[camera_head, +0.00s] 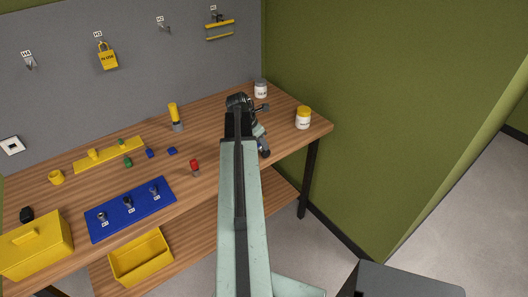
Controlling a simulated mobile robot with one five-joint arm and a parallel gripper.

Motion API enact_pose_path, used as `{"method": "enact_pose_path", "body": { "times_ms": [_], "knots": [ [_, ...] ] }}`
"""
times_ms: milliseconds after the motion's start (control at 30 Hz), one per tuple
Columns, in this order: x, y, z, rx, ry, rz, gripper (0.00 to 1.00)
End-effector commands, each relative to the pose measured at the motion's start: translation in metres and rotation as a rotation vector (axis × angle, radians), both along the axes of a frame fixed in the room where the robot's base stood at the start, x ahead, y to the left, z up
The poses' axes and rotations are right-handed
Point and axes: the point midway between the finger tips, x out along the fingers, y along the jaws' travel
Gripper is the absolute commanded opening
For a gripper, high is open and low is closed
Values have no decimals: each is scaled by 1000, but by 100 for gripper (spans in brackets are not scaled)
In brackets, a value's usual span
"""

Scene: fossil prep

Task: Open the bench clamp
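My arm reaches from the bottom middle over the workbench, and my gripper (239,100) is at its far end. The gripper is dark and small in this view, and I cannot make out a gap between its fingers. A grey metal device with a dark round end, which looks like the bench clamp (259,138), stands on the bench just right of my arm. My arm hides part of it. A short dark bar (262,107) shows right beside the gripper; I cannot tell whether it belongs to the clamp or whether the gripper touches it.
A white jar (261,90) and a yellow-lidded jar (303,118) stand right of the gripper. A red-topped piece (195,167), a yellow-topped tool (175,115) and a blue mat (107,229) are left. The bench's right edge and green wall (370,120) are close.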

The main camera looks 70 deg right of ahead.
Motion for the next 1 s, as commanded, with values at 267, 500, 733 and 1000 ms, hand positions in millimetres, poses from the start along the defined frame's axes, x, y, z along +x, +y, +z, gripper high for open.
{"method": "enact_pose_path", "body": {
  "times_ms": [267, 500, 733, 1000],
  "knots": [
    [-8, -14, -48, 0, -1, -2, 38],
    [-14, -23, -70, 0, -1, -2, 38],
    [-14, -23, -67, 0, -2, -1, 35],
    [-14, -23, -67, 1, -1, -1, 0]
  ]
}}
